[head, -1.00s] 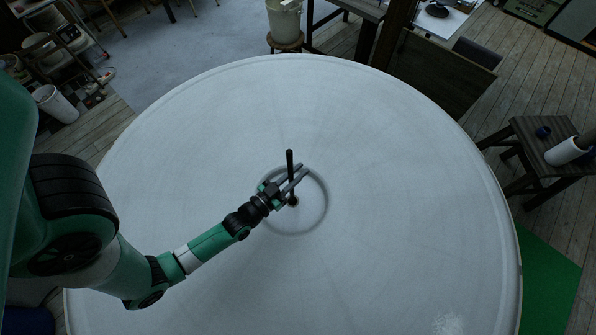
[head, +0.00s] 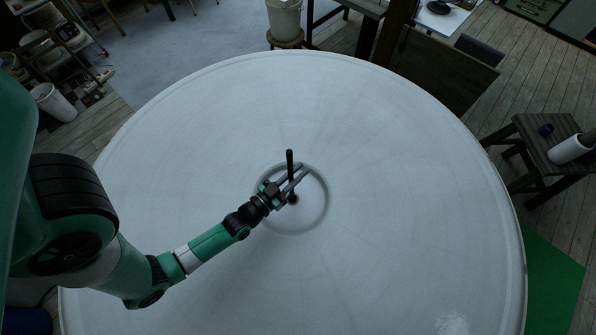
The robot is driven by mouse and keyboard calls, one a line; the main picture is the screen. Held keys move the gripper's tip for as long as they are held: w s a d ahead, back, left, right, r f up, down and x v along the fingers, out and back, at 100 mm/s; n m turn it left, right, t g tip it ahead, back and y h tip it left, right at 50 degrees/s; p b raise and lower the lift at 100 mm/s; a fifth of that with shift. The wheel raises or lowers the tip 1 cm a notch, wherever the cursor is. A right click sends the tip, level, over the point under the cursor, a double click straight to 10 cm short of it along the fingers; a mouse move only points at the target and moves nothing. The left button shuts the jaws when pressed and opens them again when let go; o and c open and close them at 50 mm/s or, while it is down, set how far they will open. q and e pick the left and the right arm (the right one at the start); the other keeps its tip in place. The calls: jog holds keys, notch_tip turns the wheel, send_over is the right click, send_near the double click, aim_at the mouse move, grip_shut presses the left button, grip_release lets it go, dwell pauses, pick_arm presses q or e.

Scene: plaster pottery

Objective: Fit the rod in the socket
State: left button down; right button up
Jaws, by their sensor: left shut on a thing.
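The dark rod (head: 290,160) stands close to upright near the middle of the round pale table. My left gripper (head: 296,181) comes in from the lower left and is shut on the rod partway down. The rod's lower end meets a dark spot (head: 294,200) on the table, inside a grey ring. This spot may be the socket; at this size I cannot tell whether the rod is inside it or just above it. My right gripper is not in view.
The wide round table (head: 410,200) is bare around the rod. A dark stool (head: 550,150) with a white roll stands off its right edge. A white bucket (head: 284,18) stands beyond the far edge.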

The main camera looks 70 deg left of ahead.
pick_arm(q)
jog(key=c, duration=0.7)
grip_release()
jog(key=shift+c, duration=0.2)
jog(key=shift+f, duration=0.15)
jog(key=v, duration=1.1)
jog(key=shift+s, duration=0.25)
jog(key=shift+d, duration=0.15)
